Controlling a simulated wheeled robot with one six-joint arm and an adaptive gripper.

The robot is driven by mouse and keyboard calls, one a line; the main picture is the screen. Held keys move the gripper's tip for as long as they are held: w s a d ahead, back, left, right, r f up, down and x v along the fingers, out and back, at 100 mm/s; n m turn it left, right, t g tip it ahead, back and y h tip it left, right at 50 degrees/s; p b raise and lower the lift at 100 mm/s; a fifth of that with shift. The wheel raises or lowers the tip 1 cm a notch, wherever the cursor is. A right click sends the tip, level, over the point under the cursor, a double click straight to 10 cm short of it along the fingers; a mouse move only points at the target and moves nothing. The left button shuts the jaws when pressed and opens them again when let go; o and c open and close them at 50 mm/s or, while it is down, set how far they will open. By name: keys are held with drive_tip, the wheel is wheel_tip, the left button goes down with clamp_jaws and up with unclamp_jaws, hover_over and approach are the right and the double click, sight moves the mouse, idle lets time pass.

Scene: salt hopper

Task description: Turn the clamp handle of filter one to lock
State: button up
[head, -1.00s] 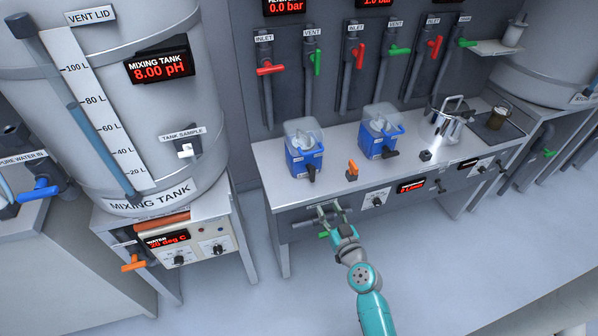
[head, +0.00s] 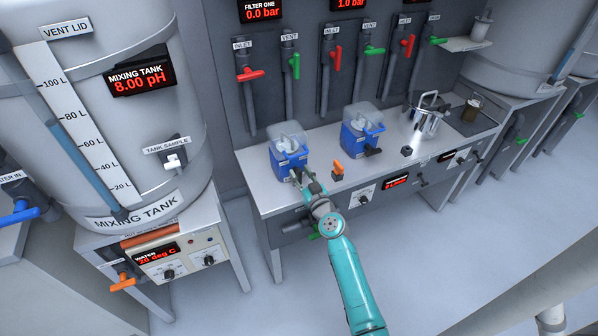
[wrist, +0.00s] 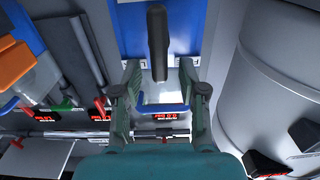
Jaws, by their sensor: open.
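Filter one is the left blue housing (head: 290,158) with a clear top, standing on the bench below the FILTER ONE display (head: 262,12). Its dark clamp handle (wrist: 157,40) shows large in the wrist view against the blue housing (wrist: 125,28). In the head view my gripper covers the handle. My gripper (head: 305,180) is at the front of filter one. In the wrist view my gripper (wrist: 160,75) is open, with one finger on each side of the handle's near end. Gaps show between the handle and both fingers.
A second blue filter (head: 360,135) with a black handle stands to the right. An orange-handled valve (head: 338,168) sits between them near the bench edge. A steel pot (head: 424,118) is farther right. The mixing tank (head: 110,60) stands left. Red and green valves line the back wall.

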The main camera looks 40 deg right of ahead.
drive_tip(key=shift+x, duration=0.85)
clamp_jaws()
